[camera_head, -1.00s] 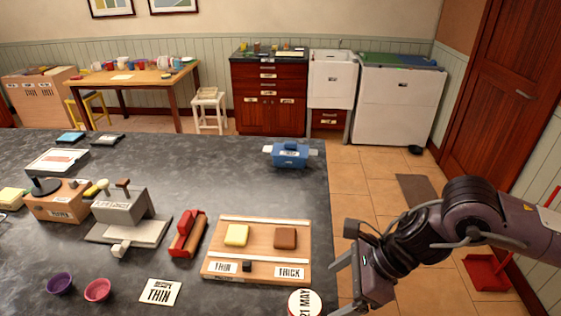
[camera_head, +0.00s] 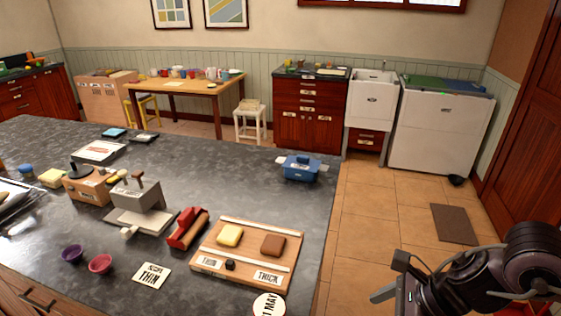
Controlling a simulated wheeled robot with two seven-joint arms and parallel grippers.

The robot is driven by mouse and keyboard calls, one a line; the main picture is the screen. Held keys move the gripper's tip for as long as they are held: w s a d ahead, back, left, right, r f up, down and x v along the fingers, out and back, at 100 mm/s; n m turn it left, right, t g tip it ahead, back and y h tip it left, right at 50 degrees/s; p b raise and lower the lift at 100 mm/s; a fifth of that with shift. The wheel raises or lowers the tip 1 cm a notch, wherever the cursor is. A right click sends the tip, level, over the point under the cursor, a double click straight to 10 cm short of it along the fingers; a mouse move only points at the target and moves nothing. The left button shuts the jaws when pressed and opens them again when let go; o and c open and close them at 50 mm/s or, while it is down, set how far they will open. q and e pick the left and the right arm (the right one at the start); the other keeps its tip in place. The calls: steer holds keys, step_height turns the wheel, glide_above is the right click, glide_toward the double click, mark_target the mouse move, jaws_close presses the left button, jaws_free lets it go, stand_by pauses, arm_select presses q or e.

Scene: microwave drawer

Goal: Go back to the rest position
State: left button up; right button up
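My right gripper (camera_head: 383,294) is at the lower right, beyond the right edge of the counter and over the tiled floor. It holds no visible object, and its fingers are seen edge-on and partly cut off, so its opening is unclear. My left gripper is not in view. The dark countertop (camera_head: 235,170) carries a wooden board (camera_head: 250,284) marked THIN and THICK, with a yellow block (camera_head: 229,235) and a brown block (camera_head: 273,245) on it. A round date sign (camera_head: 268,305) lies at the counter's near right edge, cut off by the frame.
A blue box (camera_head: 302,168) stands near the counter's far right corner. A grey press (camera_head: 138,198), a red tool (camera_head: 187,230), a purple bowl (camera_head: 72,253) and a pink bowl (camera_head: 101,263) stand left of the board. The tiled floor (camera_head: 378,215) right of the counter is mostly open.

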steer(key=w+a+r+m+t+y, duration=0.2)
steer(key=a+m+t, duration=0.1)
steer(key=a+m, duration=0.55)
steer(key=w+a+r+m+t+y, duration=0.1)
steer(key=w+a+r+m+t, duration=0.15)
steer(key=a+m, duration=0.65)
steer(key=s+d+f+m+h, duration=0.1)
steer(key=d+f+m+h, duration=0.4)
steer(key=m, duration=0.6)
steer(key=s+d+f+m+h, duration=0.1)
steer(key=d+f+m+h, duration=0.15)
steer(key=d+m, duration=0.65)
steer(key=s+d+f+m+g+h, duration=0.2)
steer(key=s+d+f+m+g, duration=0.25)
steer(key=s+f+m, duration=0.45)
step_height(320, 180, down, 27)
steer(key=s+m+g, duration=0.1)
steer(key=s+d+f, duration=0.2)
steer(key=s+f, duration=0.8)
steer(key=s+d+f+g, duration=0.1)
steer(key=s+d+f, duration=0.1)
steer(key=s+f, duration=0.8)
steer(key=shift+s+f, duration=0.15)
steer(key=shift+f, duration=0.2)
